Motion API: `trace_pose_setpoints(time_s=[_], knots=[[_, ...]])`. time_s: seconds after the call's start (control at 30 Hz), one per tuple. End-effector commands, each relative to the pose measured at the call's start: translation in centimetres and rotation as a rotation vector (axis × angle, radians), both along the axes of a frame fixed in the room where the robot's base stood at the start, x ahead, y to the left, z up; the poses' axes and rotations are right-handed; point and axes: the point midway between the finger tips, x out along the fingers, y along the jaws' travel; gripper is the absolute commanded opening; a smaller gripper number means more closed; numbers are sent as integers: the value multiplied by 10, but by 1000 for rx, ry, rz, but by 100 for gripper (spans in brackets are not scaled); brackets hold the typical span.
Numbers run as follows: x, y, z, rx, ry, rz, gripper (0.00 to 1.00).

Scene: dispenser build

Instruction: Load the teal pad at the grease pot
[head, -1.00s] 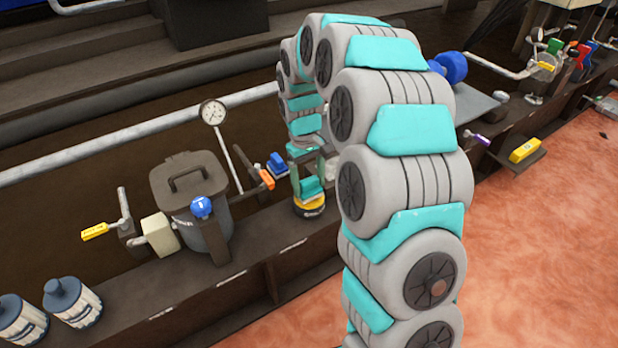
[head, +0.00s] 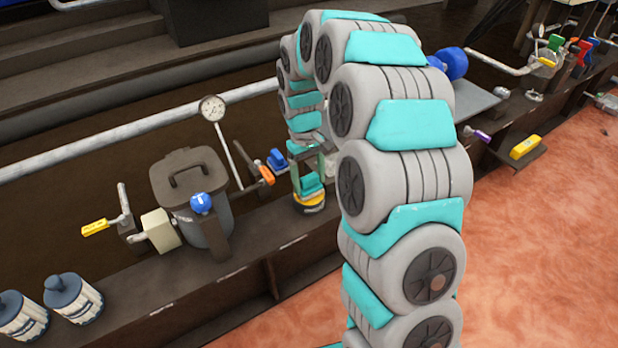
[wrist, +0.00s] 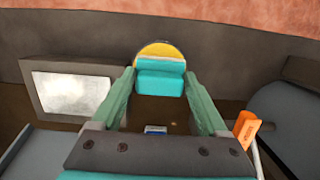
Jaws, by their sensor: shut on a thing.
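My gripper (head: 310,170) is shut on the teal pad (head: 312,184) and points down over the ledge. In the wrist view its two green fingers (wrist: 160,78) are on either side of the pad (wrist: 160,82). A round pot with yellow in its top, seemingly the grease pot (head: 310,204), stands on the ledge directly under the pad. Its yellow top (wrist: 160,48) shows around the far end of the pad in the wrist view. The pad hides part of the pot's top. I cannot tell if the pad touches the yellow.
A lidded dark bucket (head: 190,180) and a dial gauge (head: 212,108) stand to the left. An orange-handled valve (head: 266,175) and a blue piece (head: 277,159) are close on the gripper's left. A pale panel (wrist: 72,93) shows left in the wrist view.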

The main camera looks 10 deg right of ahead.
Motion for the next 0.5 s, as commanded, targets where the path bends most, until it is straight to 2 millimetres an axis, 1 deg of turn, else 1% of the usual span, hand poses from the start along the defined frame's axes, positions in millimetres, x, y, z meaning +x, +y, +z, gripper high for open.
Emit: trace_pose_setpoints(time_s=[0.5], knots=[[0, 0, -6, 0, 1, 0, 32]])
